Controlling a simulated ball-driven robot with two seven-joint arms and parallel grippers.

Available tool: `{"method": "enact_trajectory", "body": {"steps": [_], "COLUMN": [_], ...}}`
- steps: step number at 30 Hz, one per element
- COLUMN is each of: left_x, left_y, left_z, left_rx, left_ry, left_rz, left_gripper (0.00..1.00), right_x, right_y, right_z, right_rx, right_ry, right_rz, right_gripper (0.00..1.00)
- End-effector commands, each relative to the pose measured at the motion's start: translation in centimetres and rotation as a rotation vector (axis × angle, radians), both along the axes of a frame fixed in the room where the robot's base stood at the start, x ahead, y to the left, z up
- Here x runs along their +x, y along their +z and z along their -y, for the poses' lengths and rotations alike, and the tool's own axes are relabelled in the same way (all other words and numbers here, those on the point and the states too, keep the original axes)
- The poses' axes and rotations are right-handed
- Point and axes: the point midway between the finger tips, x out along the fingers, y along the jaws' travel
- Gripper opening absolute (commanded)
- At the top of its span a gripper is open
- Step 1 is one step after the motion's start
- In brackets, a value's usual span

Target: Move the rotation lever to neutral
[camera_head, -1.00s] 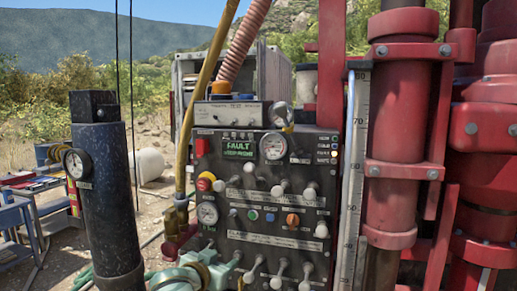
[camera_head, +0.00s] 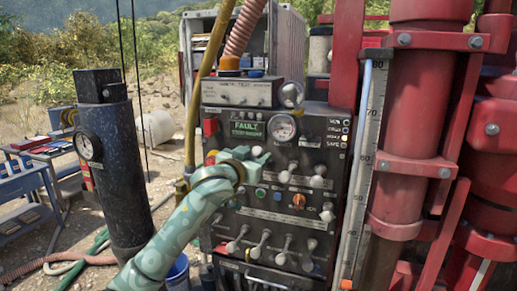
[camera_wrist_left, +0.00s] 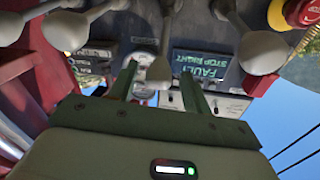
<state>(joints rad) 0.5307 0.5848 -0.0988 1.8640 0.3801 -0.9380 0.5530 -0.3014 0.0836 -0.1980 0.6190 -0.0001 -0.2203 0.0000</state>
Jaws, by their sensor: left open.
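The dark control panel (camera_head: 225,217) carries several levers with pale round knobs. A middle group includes a knob (camera_head: 285,177) just right of my gripper and another knob (camera_head: 317,181) farther right. A lower row includes a lever (camera_head: 258,246). The labels are too small to tell which is the rotation lever. My left gripper (camera_head: 257,158) is open in front of the panel's upper left part and hides some of it. In the left wrist view, a lever knob (camera_wrist_left: 158,72) appears between my open fingers; I cannot tell if they touch it. My right gripper is out of view.
A green FAULT display (camera_head: 247,130) and a gauge (camera_head: 283,128) sit above the levers. A red button (camera_wrist_left: 303,12) lies near the levers in the wrist view. A yellow hose (camera_head: 205,90) and a black post (camera_head: 115,180) stand left; red pipework (camera_head: 415,120) stands right.

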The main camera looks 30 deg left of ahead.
Motion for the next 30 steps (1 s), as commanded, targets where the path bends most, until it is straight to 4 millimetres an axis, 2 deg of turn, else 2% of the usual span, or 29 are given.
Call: {"method": "enact_trajectory", "body": {"steps": [3, 6, 15, 16, 18, 21, 26, 30], "left_x": [1.6, 2.3, 2.6, 2.6, 2.5, 2.5, 2.5, 2.0], "left_y": [0.1, 0.1, -0.1, -0.1, -0.1, -0.1, -0.4, -1.8], "left_z": [-0.2, -0.3, -0.3, -0.3, -0.3, -0.3, -0.3, -0.1], "left_rx": [-0.003, 0.0, 0.0, 0.0, 0.0, 0.0, 0.001, 0.015], "left_ry": [0.0, 0.0, -0.001, -0.001, -0.001, 0.0, -0.001, -0.002], "left_rz": [-0.001, 0.0, 0.0, 0.0, 0.0, 0.0, 0.011, 0.083], "left_gripper": [0.49, 0.49, 0.49, 0.43, 0.24, 0.0, 0.0, 0.0], "right_x": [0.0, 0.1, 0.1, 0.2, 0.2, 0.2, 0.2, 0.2], "right_y": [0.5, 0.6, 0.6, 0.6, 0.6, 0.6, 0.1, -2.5], "right_z": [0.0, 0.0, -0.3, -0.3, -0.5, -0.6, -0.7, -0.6], "right_rx": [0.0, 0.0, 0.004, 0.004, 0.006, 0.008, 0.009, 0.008], "right_ry": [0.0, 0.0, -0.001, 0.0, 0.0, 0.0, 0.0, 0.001], "right_rz": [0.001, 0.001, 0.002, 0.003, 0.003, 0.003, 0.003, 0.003], "right_gripper": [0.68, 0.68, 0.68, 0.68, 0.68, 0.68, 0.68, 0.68]}}
